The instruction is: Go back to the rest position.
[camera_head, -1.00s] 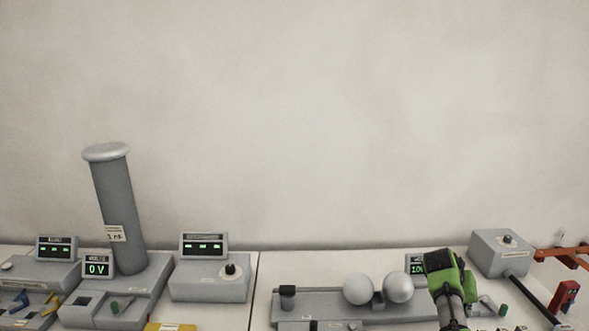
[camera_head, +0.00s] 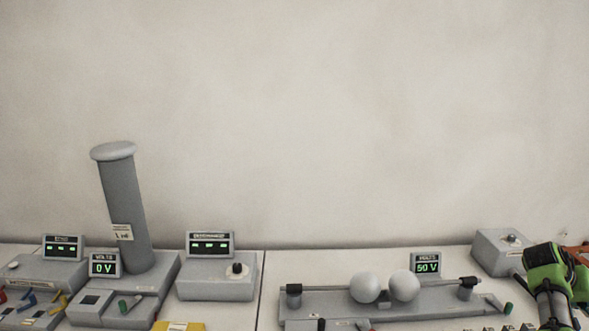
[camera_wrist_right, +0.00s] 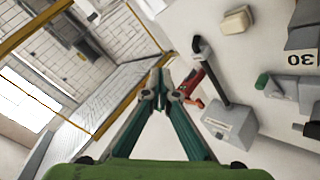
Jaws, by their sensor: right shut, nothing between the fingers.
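My right arm shows at the right edge in the head view, its green and black wrist in front of a grey box (camera_head: 497,252). In the right wrist view, my right gripper (camera_wrist_right: 161,88) has its green fingers drawn together at the tips, with nothing between them. A red part (camera_wrist_right: 196,84) shows just beyond and to the right of the fingertips; I cannot tell whether they touch. My left gripper is in neither view.
A tall grey cylinder (camera_head: 123,212) and a grey instrument (camera_head: 215,285) stand at the left. The wall above is bare.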

